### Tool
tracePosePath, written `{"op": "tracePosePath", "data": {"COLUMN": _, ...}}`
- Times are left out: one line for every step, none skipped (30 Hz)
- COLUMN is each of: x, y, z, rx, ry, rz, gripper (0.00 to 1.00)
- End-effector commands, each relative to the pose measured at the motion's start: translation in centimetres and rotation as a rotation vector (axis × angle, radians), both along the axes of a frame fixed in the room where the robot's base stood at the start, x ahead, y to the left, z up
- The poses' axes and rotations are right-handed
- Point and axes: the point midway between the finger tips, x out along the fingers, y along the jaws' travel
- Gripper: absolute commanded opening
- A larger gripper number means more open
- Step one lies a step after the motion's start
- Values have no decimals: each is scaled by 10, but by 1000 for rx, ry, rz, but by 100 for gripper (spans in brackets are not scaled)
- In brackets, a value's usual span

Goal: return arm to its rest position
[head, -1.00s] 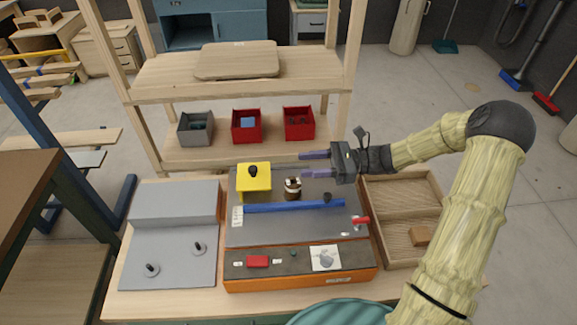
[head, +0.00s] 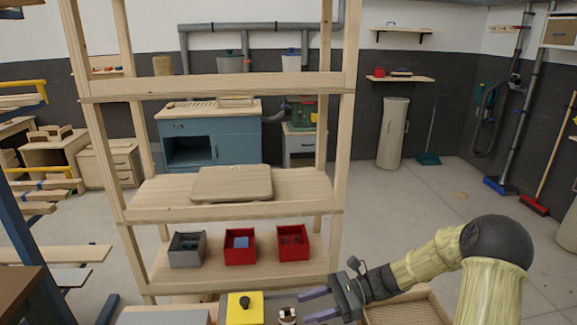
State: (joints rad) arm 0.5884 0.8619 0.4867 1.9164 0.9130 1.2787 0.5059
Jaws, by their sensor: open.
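My gripper (head: 318,304) is at the bottom of the head view, right of centre. Its two purple-grey fingers point left and stand apart, with nothing between them. My arm reaches in from the lower right. A yellow block with a black knob (head: 245,308) lies left of the fingers. Most of the workbench is below the view.
A wooden shelf rack (head: 240,215) stands close behind the bench. Its lower shelf holds a grey bin (head: 187,250) and two red bins (head: 240,246); a wooden board (head: 232,184) lies on the shelf above. Open floor lies to the right.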

Motion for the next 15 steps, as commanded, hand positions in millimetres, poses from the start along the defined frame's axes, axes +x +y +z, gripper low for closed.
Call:
{"op": "tracePosePath", "data": {"x": -13, "y": 5, "z": 2, "rx": -84, "ry": -44, "rz": 48, "gripper": 43}}
{"op": "tracePosePath", "data": {"x": -21, "y": 6, "z": -1, "rx": -135, "ry": -71, "rz": 77, "gripper": 43}}
{"op": "tracePosePath", "data": {"x": -31, "y": 6, "z": -3, "rx": -205, "ry": -114, "rz": 116, "gripper": 43}}
{"op": "tracePosePath", "data": {"x": -39, "y": 5, "z": -5, "rx": -255, "ry": -146, "rz": 147, "gripper": 43}}
{"op": "tracePosePath", "data": {"x": -46, "y": 4, "z": -7, "rx": -304, "ry": -180, "rz": 179, "gripper": 43}}
{"op": "tracePosePath", "data": {"x": -54, "y": 0, "z": -8, "rx": -369, "ry": -227, "rz": 221, "gripper": 43}}
{"op": "tracePosePath", "data": {"x": -61, "y": -2, "z": -9, "rx": -415, "ry": -263, "rz": 253, "gripper": 43}}
{"op": "tracePosePath", "data": {"x": -67, "y": -6, "z": -9, "rx": -461, "ry": -301, "rz": 286, "gripper": 43}}
{"op": "tracePosePath", "data": {"x": -75, "y": -11, "z": -9, "rx": -521, "ry": -353, "rz": 331, "gripper": 43}}
{"op": "tracePosePath", "data": {"x": -80, "y": -15, "z": -8, "rx": -565, "ry": -394, "rz": 366, "gripper": 43}}
{"op": "tracePosePath", "data": {"x": -85, "y": -19, "z": -6, "rx": -608, "ry": -435, "rz": 401, "gripper": 43}}
{"op": "tracePosePath", "data": {"x": -92, "y": -25, "z": -4, "rx": -662, "ry": -494, "rz": 447, "gripper": 43}}
{"op": "tracePosePath", "data": {"x": -96, "y": -31, "z": -1, "rx": -702, "ry": -537, "rz": 483, "gripper": 43}}
{"op": "tracePosePath", "data": {"x": -100, "y": -35, "z": 1, "rx": -740, "ry": -582, "rz": 519, "gripper": 43}}
{"op": "tracePosePath", "data": {"x": -104, "y": -42, "z": 6, "rx": -788, "ry": -644, "rz": 566, "gripper": 43}}
